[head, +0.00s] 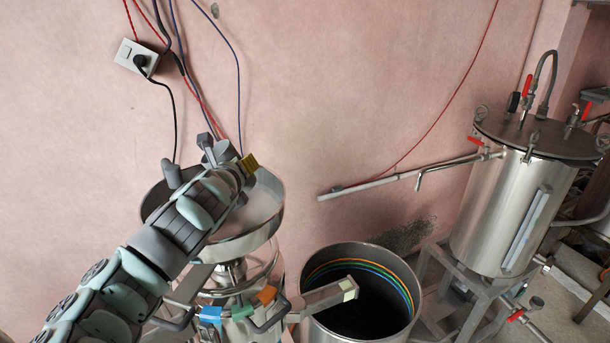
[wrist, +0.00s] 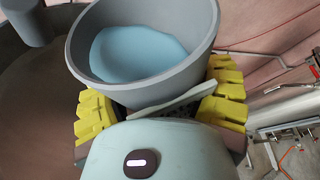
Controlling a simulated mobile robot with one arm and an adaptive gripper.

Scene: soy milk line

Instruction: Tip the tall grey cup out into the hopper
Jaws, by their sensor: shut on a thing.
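The grey cup (wrist: 150,89) is in my gripper in the wrist view, its mouth showing and a smooth light blue surface inside it. The yellow finger pads of my gripper (wrist: 163,100) are on both sides of the cup. In the head view my gripper (head: 234,165) is over the steel hopper (head: 272,196), towards its back. The cup is mostly hidden by my arm there, and I cannot tell its exact tilt. The hopper's wide bowl is partly covered by my arm.
An open steel drum (head: 336,326) with coloured hoops stands right of the hopper. A tall steel tank (head: 490,210) with pipes and red-handled valves stands further right. Cables and a wall socket (head: 137,57) are on the pink wall behind. A grey cylinder (head: 172,174) is at the hopper's left.

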